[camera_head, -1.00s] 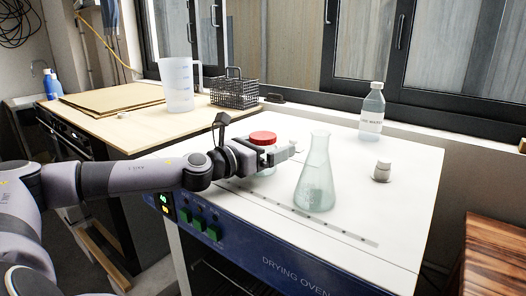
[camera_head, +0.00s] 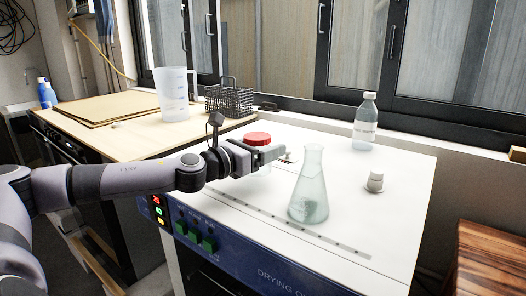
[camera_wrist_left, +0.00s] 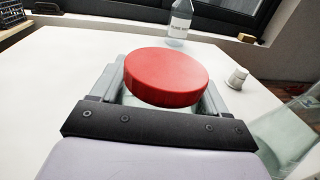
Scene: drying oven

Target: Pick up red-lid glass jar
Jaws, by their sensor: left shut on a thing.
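The red-lid glass jar (camera_head: 257,139) is on or just above the white top of the drying oven; I cannot tell which. My left gripper (camera_head: 268,158) is shut on the jar, its fingers on either side of the glass below the lid. In the left wrist view the red lid (camera_wrist_left: 166,76) fills the middle between the gripper's fingers (camera_wrist_left: 165,100), and the glass body is mostly hidden under it. My right gripper is not in view.
A conical flask (camera_head: 309,187) stands close to the right of my gripper. A wire basket (camera_head: 230,100) and a plastic jug (camera_head: 174,95) are behind left.

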